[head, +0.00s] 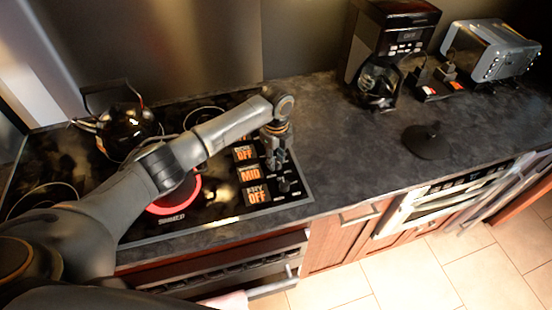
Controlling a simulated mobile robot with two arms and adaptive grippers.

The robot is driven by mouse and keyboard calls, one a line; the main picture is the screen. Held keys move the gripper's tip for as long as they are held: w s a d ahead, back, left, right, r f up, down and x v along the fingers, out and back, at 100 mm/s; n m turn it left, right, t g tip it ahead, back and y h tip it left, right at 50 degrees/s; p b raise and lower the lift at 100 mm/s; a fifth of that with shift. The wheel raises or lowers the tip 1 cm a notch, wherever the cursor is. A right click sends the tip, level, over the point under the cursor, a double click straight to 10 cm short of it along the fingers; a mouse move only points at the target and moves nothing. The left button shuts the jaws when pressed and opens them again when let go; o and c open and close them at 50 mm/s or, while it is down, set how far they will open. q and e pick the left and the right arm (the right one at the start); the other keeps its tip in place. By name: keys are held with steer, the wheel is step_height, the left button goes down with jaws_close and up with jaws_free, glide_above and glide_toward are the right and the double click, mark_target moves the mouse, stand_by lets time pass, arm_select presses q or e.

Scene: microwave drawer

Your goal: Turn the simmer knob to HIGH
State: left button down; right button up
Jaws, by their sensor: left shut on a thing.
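My left gripper (277,155) points down over the right side of the black cooktop (222,218). It is shut on the simmer knob, the middle one in the column of knobs, which is mostly hidden by the fingers. The middle display (250,174) beside it reads MID in orange. A burner (190,196) glows red in front, partly covered by my left arm, with a small label below it that seems to read SIMMER. My right gripper is not in view.
The displays above (244,153) and below (257,194) read OFF; the lower is marked FRY. The fry knob (285,187) sits close by. A dark kettle (128,128) stands at the left rear.

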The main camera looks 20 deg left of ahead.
arm_select(q)
steer(key=m, duration=0.3)
steer(key=shift+m+b, duration=0.3)
steer(key=shift+m, duration=0.1)
steer(key=m, duration=0.3)
steer(key=shift+m+b, duration=0.3)
steer(key=shift+b, duration=0.05)
steer(key=m+b, duration=0.1)
steer(key=m, duration=0.2)
steer(key=shift+f+m, duration=0.1)
steer(key=shift+m, duration=0.2)
steer(key=shift+m+b, duration=0.4)
steer(key=shift+m, duration=1.5)
steer(key=c, duration=1.1)
jaws_free()
steer(key=shift+o, duration=0.2)
